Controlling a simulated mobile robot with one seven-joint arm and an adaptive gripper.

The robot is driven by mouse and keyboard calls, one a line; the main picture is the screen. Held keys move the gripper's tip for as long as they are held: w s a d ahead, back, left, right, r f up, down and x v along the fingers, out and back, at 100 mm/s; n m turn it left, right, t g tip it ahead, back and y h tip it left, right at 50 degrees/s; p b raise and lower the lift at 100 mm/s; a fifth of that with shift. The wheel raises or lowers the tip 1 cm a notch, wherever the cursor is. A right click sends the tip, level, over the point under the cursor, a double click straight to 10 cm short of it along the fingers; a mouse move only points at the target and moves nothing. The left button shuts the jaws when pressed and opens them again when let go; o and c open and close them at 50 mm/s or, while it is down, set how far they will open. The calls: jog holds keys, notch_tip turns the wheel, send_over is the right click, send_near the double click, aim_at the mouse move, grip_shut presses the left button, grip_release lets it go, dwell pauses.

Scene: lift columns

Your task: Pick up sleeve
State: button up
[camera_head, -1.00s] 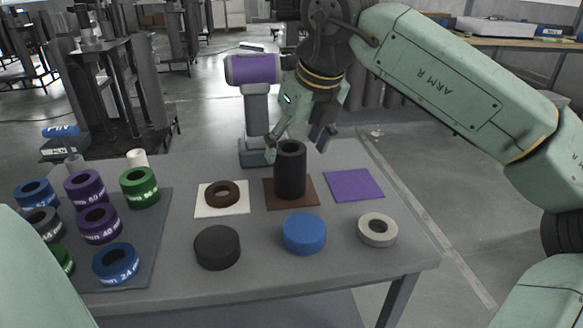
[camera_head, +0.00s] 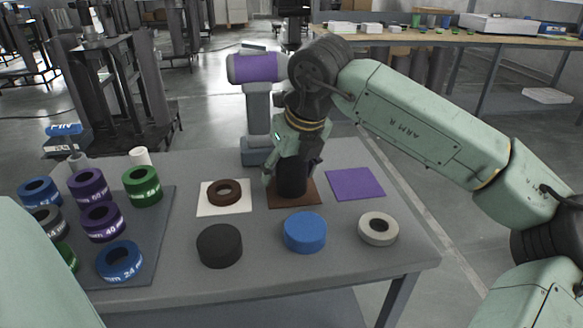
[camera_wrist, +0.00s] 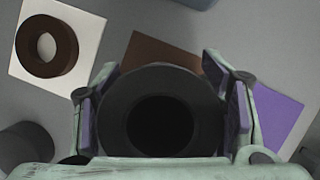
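The black hollow sleeve (camera_head: 291,184) stands upright on the brown square (camera_head: 311,194) on the table. My gripper (camera_head: 291,173) is lowered over its upper part, with one finger on each side. In the wrist view, the sleeve's round rim (camera_wrist: 118,98) and dark bore lie between the purple-padded fingers of my gripper (camera_wrist: 162,95). The fingers are open. A narrow gap shows on the right side; the left finger is very close to the sleeve, and I cannot tell whether it touches.
A brown ring (camera_head: 224,192) lies on a white square to the left. A purple square (camera_head: 355,184) is bare on the right. Black (camera_head: 219,246), blue (camera_head: 305,232) and pale (camera_head: 378,229) round pieces sit in front. Labelled rings fill a grey mat (camera_head: 160,220). A purple-topped device (camera_head: 257,68) stands behind.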

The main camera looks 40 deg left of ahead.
grip_shut()
dwell(0.6)
